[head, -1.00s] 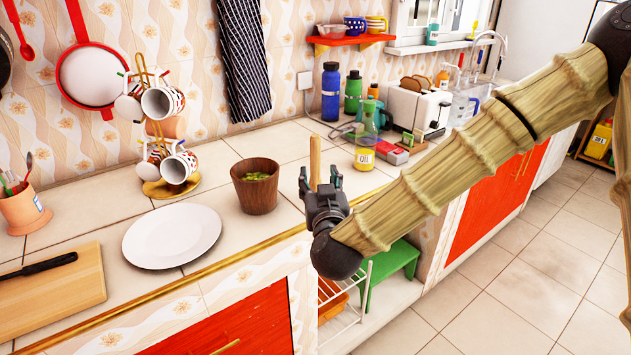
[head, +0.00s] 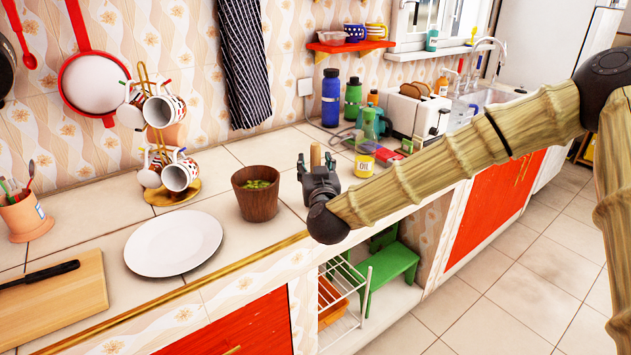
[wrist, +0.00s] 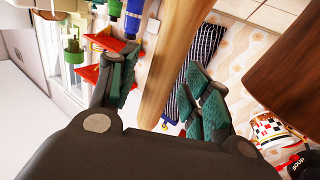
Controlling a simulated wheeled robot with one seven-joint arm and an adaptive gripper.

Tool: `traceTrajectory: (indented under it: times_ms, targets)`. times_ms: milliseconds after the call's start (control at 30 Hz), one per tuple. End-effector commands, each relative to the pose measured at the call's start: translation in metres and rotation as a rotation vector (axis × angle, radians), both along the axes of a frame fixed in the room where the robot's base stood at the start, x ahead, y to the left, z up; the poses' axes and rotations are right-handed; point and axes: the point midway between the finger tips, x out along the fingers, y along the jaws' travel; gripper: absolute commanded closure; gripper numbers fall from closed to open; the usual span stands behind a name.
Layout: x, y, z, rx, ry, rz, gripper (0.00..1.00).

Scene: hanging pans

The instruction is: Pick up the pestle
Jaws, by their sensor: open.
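The pestle (head: 315,156) is a plain light wooden rod standing upright on the counter; in the head view only its top shows above my gripper, which hides the rest. My gripper (head: 318,170) is open at the pestle, just right of the dark wooden mortar (head: 257,200). In the wrist view the pestle (wrist: 178,65) runs lengthwise between the two spread fingers of my gripper (wrist: 160,95), with visible gaps on both sides. The mortar (wrist: 295,65) fills the right side there. Green bits lie in the mortar in the head view.
A white plate (head: 174,243) lies left of the mortar. A mug stand (head: 165,150) is behind it. An oil bottle (head: 365,158), other bottles and a toaster (head: 418,110) stand to the right. The counter's gold front edge (head: 240,263) runs below.

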Motion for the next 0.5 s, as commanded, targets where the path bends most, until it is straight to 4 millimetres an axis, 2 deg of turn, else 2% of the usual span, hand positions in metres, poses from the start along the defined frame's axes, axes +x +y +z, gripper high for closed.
traceTrajectory:
  times_ms: [233,500]
  targets:
    - [0.0012,-0.0001,-0.0004,0.000,0.000,0.000,0.51]
    - [0.0010,-0.0001,-0.0005,0.000,0.001,0.000,1.00]
